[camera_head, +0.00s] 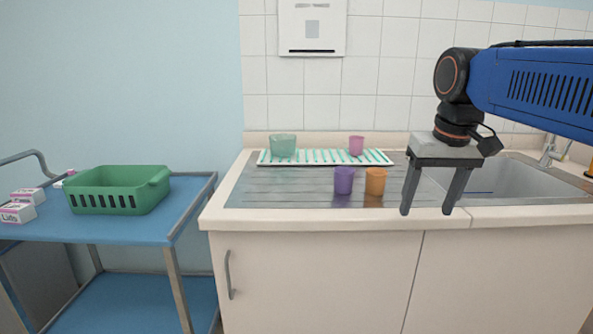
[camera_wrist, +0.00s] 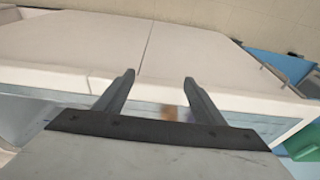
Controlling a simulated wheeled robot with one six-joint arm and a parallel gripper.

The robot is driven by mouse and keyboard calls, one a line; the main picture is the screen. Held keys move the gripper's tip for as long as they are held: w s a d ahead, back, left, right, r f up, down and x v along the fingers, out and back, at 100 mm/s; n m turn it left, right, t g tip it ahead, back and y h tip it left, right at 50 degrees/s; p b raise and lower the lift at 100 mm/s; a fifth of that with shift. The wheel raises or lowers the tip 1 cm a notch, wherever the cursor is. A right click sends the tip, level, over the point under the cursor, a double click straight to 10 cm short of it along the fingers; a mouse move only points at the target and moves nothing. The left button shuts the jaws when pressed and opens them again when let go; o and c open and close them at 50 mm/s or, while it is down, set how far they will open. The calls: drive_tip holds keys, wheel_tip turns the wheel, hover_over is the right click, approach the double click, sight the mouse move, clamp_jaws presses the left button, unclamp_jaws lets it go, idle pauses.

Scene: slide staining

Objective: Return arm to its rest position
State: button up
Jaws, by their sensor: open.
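My gripper (camera_head: 428,211) hangs from my blue arm at the right of the head view, fingers pointing down and spread apart with nothing between them. It is in front of the sink counter, to the right of the cups. In the wrist view my gripper (camera_wrist: 160,78) also shows its two fingers apart and empty, with the cabinet fronts beyond them.
On the counter (camera_head: 300,218) stand a purple cup (camera_head: 343,181) and an orange cup (camera_head: 375,182). A striped mat (camera_head: 320,158) bears a green cup (camera_head: 282,146) and a pink cup (camera_head: 356,146). A sink (camera_head: 520,178) is at right; a blue cart (camera_head: 130,232) with a green basket (camera_head: 115,192) is at left.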

drive_tip(key=s+d+f+t, duration=0.2)
drive_tip(key=s+f, duration=1.4)
drive_tip(key=f, duration=0.5)
drive_tip(key=shift+s, duration=0.15)
drive_tip(key=shift+d, duration=0.1)
